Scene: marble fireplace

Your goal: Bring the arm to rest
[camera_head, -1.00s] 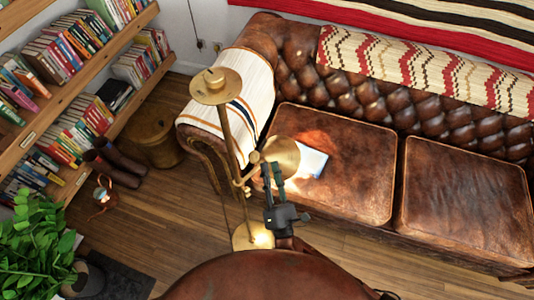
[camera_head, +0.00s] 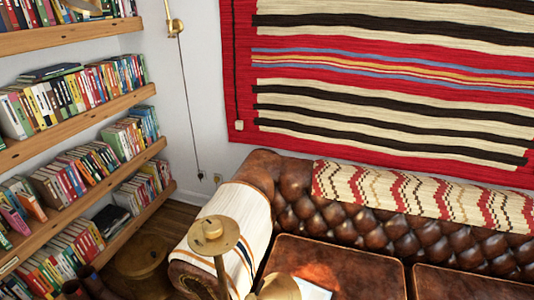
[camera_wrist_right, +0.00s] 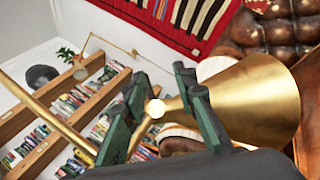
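My right gripper (camera_wrist_right: 161,84) shows in the right wrist view, with dark green fingers spread apart. I see nothing clamped between them. A brass floor lamp's cone-shaped shade (camera_wrist_right: 262,103) fills the right of that view, very close to the right finger. Its narrow end reaches into the picture area between the fingers, beside a bright spot; whether it touches a finger I cannot tell. Neither gripper shows in the head view.
A brown leather sofa (camera_head: 300,218) stands on the right, with a light book or paper (camera_head: 313,289) on its seat. Wooden bookshelves (camera_head: 75,125) line the left wall. A striped red rug (camera_head: 400,75) hangs behind the sofa. A wall lamp (camera_head: 175,27) is mounted near the corner.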

